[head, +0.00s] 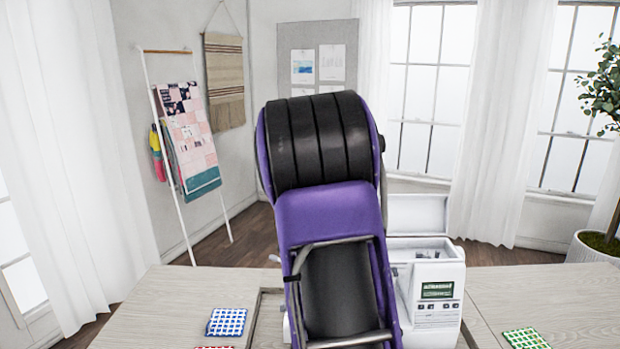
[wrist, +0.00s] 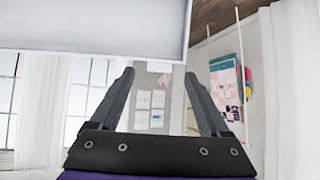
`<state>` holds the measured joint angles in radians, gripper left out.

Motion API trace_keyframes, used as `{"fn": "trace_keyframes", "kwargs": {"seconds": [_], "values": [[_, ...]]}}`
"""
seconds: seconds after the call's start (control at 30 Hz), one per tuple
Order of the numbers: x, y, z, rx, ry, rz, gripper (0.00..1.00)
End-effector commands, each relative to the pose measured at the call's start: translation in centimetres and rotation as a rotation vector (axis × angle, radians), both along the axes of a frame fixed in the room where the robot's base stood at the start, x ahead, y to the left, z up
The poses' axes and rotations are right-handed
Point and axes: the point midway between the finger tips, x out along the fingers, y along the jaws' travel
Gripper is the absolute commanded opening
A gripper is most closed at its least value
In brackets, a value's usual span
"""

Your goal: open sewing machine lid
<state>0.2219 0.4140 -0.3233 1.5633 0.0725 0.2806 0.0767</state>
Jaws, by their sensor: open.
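The white sewing machine (head: 432,285) stands at the table, partly hidden behind my purple arm. Its lid (head: 418,214) is raised and stands upright at the back of the machine's top, with the top compartment exposed below it. The lid's left part is hidden by my arm. My gripper (wrist: 159,73) is open and empty in the wrist view, and my arm hides it in the head view. A pale flat panel (wrist: 95,28), which looks like the lid, fills the top left of the wrist view close to the fingertips. I cannot tell whether they touch.
The wooden table (head: 155,310) holds a blue checked fabric square (head: 226,322), a green one (head: 526,339) and a red one (head: 214,347). A quilt rack (head: 190,140) leans at the left wall. A potted plant (head: 598,243) stands at right. The wrist picture is upside down.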

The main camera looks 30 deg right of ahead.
Motion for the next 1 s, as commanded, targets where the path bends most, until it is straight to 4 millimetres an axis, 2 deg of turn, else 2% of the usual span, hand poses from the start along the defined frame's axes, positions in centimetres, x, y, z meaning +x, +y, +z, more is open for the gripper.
{"fn": "trace_keyframes", "kwargs": {"seconds": [0.63, 0.8, 1.0], "values": [[-8.7, 6.0, 8.4, 0.001, -0.006, 0.002, 0.80], [-10.2, 6.9, 9.7, 0.000, -0.006, 0.001, 0.80], [-10.8, 7.3, 10.3, -0.001, -0.004, 0.000, 0.80]]}}
